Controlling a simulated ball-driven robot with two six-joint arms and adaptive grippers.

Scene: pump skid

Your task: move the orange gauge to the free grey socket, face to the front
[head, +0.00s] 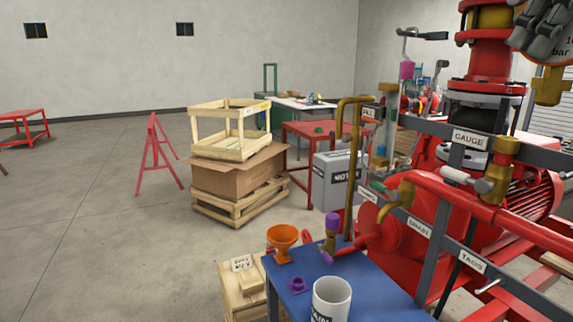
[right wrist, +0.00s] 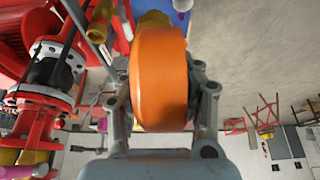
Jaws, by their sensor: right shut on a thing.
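My right gripper (head: 545,22) is at the top right of the head view, high in front of the red pump skid. A brass stem (head: 549,88) hangs below the gauge. In the right wrist view the gauge's orange rim (right wrist: 160,80) sits between the two fingers of the right gripper (right wrist: 163,98). I cannot make out a free grey socket in either view. My left gripper is not in view.
A "GAUGE" plate (head: 468,139) is on the skid's grey rail, above a brass fitting (head: 497,180). Red pipes and a brass bent pipe (head: 348,150) stand close by. A blue table (head: 385,300) holds an orange funnel-shaped thing (head: 282,238), purple-topped parts and a white mug (head: 331,297).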

